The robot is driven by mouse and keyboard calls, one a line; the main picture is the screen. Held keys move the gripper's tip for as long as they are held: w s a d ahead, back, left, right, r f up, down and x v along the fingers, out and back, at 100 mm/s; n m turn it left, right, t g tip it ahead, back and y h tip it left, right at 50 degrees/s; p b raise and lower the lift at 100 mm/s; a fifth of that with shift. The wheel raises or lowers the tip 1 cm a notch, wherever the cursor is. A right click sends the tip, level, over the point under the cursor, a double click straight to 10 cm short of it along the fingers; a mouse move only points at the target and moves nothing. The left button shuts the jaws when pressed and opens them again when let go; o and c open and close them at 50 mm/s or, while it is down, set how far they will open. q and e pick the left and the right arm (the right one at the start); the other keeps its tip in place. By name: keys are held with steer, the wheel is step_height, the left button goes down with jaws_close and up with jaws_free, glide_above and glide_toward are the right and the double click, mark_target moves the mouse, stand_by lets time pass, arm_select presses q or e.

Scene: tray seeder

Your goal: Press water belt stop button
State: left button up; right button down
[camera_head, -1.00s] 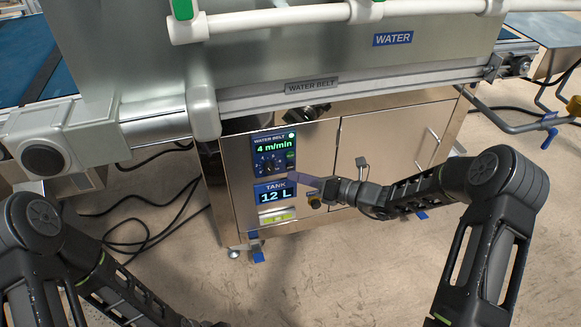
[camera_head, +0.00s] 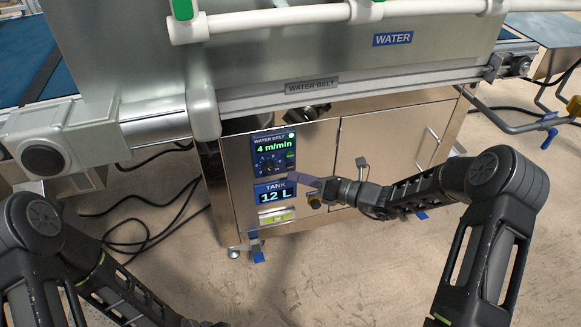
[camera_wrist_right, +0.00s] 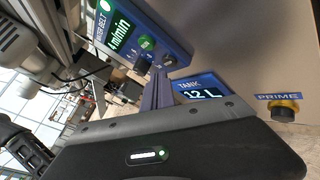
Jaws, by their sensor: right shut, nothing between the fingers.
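The water belt panel (camera_head: 262,148) is on the steel cabinet front, with a lit display reading 4 m/min and small controls below it. In the right wrist view the panel (camera_wrist_right: 170,35) shows a green button (camera_wrist_right: 147,43) and dark round controls. I cannot tell for sure which control is the stop button. My right gripper (camera_head: 294,177) is shut and empty. Its fingertips are at the panel's lower right, close to the controls (camera_wrist_right: 160,75); whether they touch is unclear. My left arm shows at the lower left; its gripper is out of frame.
The tank display (camera_head: 272,193), reading 12 L, sits just below the panel. A yellow and black prime knob (camera_wrist_right: 285,110) is to its right. The cabinet door (camera_head: 395,150) stands further right. The conveyor rail (camera_head: 370,88) runs above. Cables lie on the floor at left.

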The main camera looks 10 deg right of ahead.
steer(key=shift+w, duration=0.15)
stand_by(0.5)
steer(key=shift+w, duration=0.3)
steer(key=shift+w+a, duration=0.1)
steer(key=shift+w, duration=0.25)
stand_by(0.6)
stand_by(0.4)
steer(key=shift+s+p, duration=0.5)
steer(key=shift+s, duration=0.3)
steer(key=shift+s, duration=0.1)
